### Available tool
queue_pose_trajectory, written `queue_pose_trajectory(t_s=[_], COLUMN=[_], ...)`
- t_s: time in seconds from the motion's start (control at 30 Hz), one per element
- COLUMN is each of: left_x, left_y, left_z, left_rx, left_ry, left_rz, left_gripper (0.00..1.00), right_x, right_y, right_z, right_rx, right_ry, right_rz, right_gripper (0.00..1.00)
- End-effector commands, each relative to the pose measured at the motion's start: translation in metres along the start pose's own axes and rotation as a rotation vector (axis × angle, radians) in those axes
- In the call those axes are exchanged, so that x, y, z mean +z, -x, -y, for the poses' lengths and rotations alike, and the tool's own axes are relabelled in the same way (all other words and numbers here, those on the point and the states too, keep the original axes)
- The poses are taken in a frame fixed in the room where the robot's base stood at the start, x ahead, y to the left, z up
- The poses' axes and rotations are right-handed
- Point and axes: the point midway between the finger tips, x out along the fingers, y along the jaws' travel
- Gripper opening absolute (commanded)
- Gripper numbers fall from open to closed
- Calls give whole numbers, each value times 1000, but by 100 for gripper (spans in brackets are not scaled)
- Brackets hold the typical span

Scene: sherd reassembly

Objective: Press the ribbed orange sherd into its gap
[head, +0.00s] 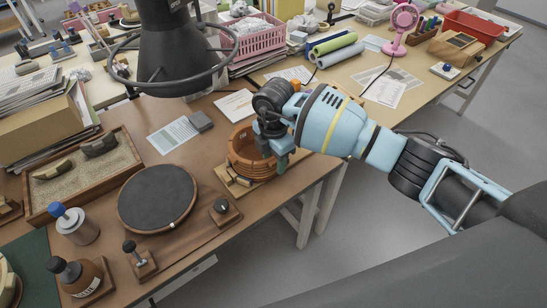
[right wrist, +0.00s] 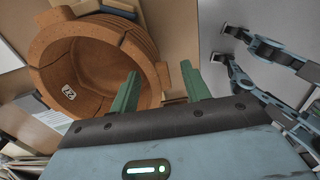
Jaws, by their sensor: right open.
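The orange ribbed bowl (head: 244,158) sits on a small wooden stand at the table's near edge. In the right wrist view the bowl (right wrist: 62,50) shows its hollow inside, with join lines in its wall and a small white label. A small orange piece (right wrist: 163,76), seemingly the sherd, shows at the bowl's wall between my fingers. I cannot tell whether it is seated flush. My right gripper (head: 281,163) is open at the bowl's right side; its green fingers (right wrist: 160,82) stand apart. Contact with the sherd is unclear. My left gripper is out of view.
A black round turntable (head: 157,198) and a sand tray (head: 85,172) with dark sherds lie left of the bowl. A black ring lamp (head: 175,65) hangs above the table. Papers (head: 235,104) lie behind the bowl. Open floor is at the right.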

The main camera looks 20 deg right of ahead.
Motion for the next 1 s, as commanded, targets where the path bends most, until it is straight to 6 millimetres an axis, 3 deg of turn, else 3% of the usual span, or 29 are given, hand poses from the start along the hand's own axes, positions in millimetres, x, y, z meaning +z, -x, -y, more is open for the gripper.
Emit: queue_pose_trajectory(t_s=[0.3, 0.5, 1.0], left_x=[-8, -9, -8], left_y=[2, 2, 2], left_z=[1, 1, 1], left_rx=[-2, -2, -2], left_ry=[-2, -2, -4], left_rz=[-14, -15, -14], left_gripper=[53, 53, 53], right_x=[0, 0, 0], right_y=[52, 72, 77], right_z=[-1, -1, 0], right_rx=[8, 4, 2], right_ry=[0, 0, 0], right_rz=[1, 1, 0], right_gripper=[47, 47, 47])
